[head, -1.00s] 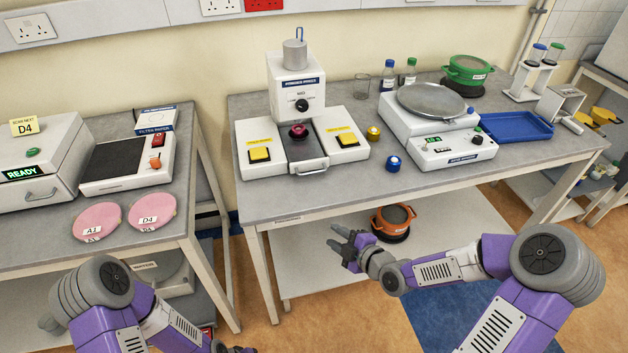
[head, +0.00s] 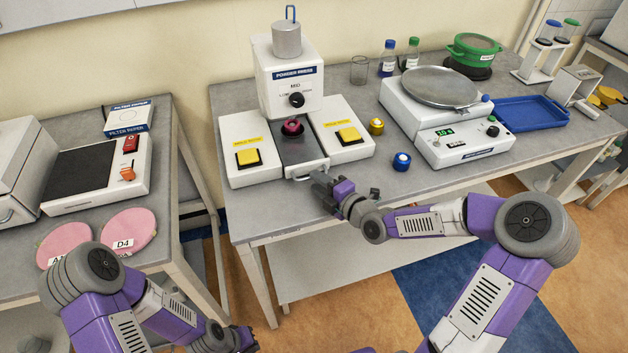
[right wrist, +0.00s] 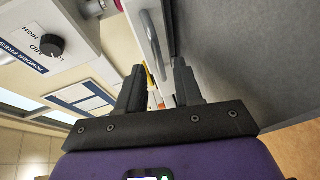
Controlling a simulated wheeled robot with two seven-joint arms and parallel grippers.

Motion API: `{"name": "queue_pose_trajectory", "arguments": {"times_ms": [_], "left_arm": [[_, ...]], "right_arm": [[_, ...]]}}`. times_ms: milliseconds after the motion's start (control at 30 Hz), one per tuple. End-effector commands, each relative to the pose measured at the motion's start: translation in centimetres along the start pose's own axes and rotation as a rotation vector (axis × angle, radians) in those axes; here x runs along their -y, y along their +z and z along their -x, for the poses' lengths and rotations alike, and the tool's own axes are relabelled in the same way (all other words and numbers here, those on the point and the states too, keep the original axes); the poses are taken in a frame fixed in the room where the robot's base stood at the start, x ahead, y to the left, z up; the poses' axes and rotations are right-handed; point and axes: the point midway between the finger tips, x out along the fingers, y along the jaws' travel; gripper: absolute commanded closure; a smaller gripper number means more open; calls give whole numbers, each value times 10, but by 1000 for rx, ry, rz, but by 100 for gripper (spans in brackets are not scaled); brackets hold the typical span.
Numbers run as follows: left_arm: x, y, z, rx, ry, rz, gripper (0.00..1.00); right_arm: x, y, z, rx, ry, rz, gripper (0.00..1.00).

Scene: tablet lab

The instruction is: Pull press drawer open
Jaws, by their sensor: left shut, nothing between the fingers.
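The powder press (head: 289,85) stands on the middle bench, with a dark drawer (head: 298,152) between its two yellow-button panels. In the right wrist view the handle (right wrist: 151,38) lies just ahead of the open fingers of my right gripper (right wrist: 160,85), roughly in line with the gap. I see no grip on it. My left gripper (head: 245,341) is shut and empty, low at the bottom of the head view, away from the press.
A yellow-topped knob (head: 376,127) and a blue one (head: 401,161) stand right of the press. Pink discs (head: 130,230) lie on the left bench. The bench's front edge runs below my right gripper.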

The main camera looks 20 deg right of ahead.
Motion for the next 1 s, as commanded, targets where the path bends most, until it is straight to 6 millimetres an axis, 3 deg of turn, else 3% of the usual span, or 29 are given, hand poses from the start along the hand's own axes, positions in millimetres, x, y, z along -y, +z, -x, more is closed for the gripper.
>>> {"name": "queue_pose_trajectory", "arguments": {"times_ms": [200,467,733,1000], "left_arm": [[2,-1,-4,-1,0,0,100],[1,-1,-4,-1,0,0,100],[1,-1,-4,-1,0,0,100],[1,-1,-4,-1,0,0,100]], "right_arm": [[0,0,-21,-1,0,-1,65],[0,0,-22,0,-1,1,65],[0,0,-22,1,-1,0,100],[0,0,-22,1,-1,0,100]]}}
